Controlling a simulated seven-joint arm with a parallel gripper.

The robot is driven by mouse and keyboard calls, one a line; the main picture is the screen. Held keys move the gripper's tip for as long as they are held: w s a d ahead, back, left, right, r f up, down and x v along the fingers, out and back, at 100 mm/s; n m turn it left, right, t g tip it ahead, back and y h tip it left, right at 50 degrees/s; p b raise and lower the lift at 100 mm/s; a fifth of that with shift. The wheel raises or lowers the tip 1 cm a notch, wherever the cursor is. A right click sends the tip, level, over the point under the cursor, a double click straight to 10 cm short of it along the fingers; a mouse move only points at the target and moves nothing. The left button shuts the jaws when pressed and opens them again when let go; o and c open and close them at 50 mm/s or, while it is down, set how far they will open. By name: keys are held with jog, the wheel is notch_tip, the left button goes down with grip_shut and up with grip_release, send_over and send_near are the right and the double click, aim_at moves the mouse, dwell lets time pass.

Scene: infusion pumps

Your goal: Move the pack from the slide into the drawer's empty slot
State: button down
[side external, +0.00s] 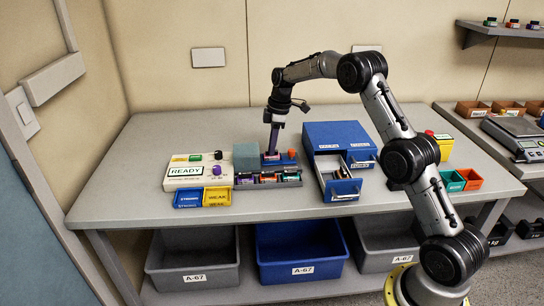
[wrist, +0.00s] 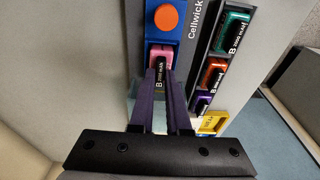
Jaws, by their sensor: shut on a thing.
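The pack (wrist: 160,55), pink with a black "B 2000 mAh" label, sits in the blue slide (wrist: 152,32) just below the slide's round orange knob (wrist: 166,18). My gripper (wrist: 160,80) points down with its two purple fingers shut on the pack. In the side view my gripper (side external: 272,154) is at the slide, left of the orange knob (side external: 291,154), and its fingers hide most of the pack. A dark grey tray (side external: 297,184) in front of the slide holds several coloured packs; its slots are too small to tell apart.
A blue cabinet (side external: 337,134) with a pulled-out drawer (side external: 341,187) stands right of the slide. Blue (side external: 188,198) and yellow (side external: 217,196) bins sit at the front.

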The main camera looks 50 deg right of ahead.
jog(key=shift+r, duration=0.1)
jog(key=shift+r, duration=2.9)
jog(key=shift+s+d+r+m, duration=0.1)
jog(key=shift+s+m, duration=0.15)
jog(key=shift+m, duration=0.05)
jog(key=s+d+m+h, duration=0.2)
jog(key=s+d+m, duration=0.1)
jog(key=s+m, duration=1.5)
jog(key=shift+n, duration=0.3)
jog(key=shift+s+a+f, duration=0.1)
jog(key=shift+s+f, duration=0.1)
jog(key=shift+f, duration=0.6)
jog(key=shift+s+a+f, duration=0.1)
jog(key=shift+s+f, duration=0.05)
jog(key=shift+f, duration=0.6)
jog(key=shift+s+a+f, duration=0.1)
jog(key=shift+s+f, duration=0.1)
jog(key=shift+f, duration=0.6)
jog(key=shift+f, duration=0.9)
